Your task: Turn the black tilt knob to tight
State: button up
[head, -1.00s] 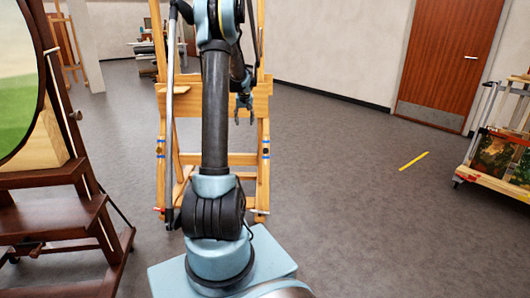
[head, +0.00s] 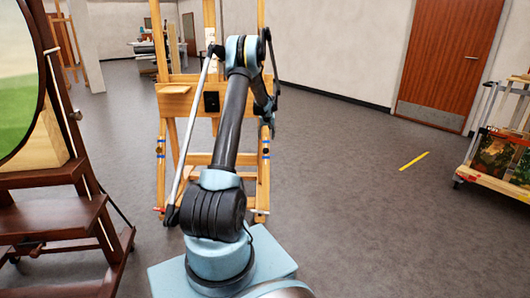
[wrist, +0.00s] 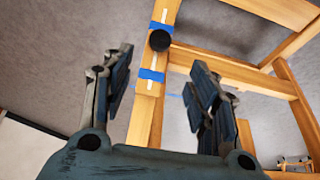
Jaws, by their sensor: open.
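The black tilt knob (wrist: 160,40) is a round black disc on a wooden easel upright, between two blue tape bands with white marks. In the wrist view it sits beyond the fingertips, near the top and between the two fingers. My gripper (wrist: 160,82) is open and empty, apart from the knob, with its fingers either side of the upright in the picture. In the head view my gripper (head: 267,120) hangs in front of the easel's right leg, small and partly merged with the arm.
The wooden easel (head: 175,103) stands ahead with a black box (head: 211,101) at its middle. A dark wooden easel (head: 50,217) with a painting is close on the left. A cart (head: 495,178) stands at the right. The floor between is clear.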

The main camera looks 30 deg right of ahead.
aim_at(266, 150)
jog(key=x, duration=1.3)
jog(key=shift+w+f, duration=0.15)
jog(key=shift+f, duration=0.05)
jog(key=c, duration=1.1)
jog(key=shift+a, duration=0.15)
